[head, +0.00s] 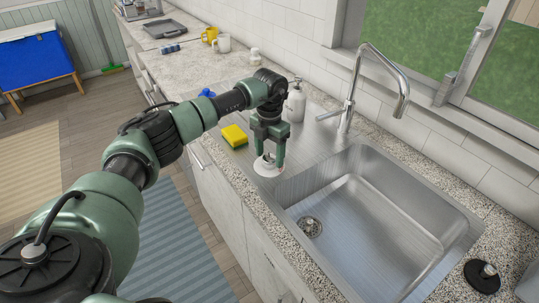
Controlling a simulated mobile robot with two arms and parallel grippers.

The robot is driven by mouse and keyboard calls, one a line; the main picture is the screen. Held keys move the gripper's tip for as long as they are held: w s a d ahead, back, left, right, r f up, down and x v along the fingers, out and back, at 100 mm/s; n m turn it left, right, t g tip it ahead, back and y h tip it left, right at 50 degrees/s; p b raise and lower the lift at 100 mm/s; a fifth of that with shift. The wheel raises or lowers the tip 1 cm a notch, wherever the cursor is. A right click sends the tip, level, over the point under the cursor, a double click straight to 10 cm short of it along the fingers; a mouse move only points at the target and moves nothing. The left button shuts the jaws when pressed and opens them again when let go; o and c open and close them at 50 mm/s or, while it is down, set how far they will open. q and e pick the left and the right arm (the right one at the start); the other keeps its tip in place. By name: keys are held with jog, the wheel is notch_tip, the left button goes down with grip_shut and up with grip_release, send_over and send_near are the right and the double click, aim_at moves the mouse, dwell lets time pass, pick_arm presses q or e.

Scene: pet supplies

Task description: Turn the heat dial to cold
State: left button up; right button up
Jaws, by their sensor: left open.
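My left gripper (268,158) points down at the counter beside the sink, its two green fingers apart. Directly below and between its fingertips is a small white round piece (267,170) with a wide flat base, which looks like the heat dial. The fingers hide part of its top, and I cannot tell whether they touch it. Any markings or pointer are too small to read, so its setting cannot be told. My right gripper is not in view.
A yellow and green sponge (234,136) lies left of the gripper, and a white soap bottle (295,103) stands behind it. The steel sink (375,215) with a tall faucet (352,92) is to the right. A black round piece (482,277) sits at the lower right counter.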

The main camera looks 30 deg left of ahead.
aim_at(269, 157)
pick_arm(q)
notch_tip(269, 157, up, 7)
jog(key=shift+r+b, duration=0.2)
jog(key=shift+b, duration=0.55)
jog(key=shift+f, duration=0.1)
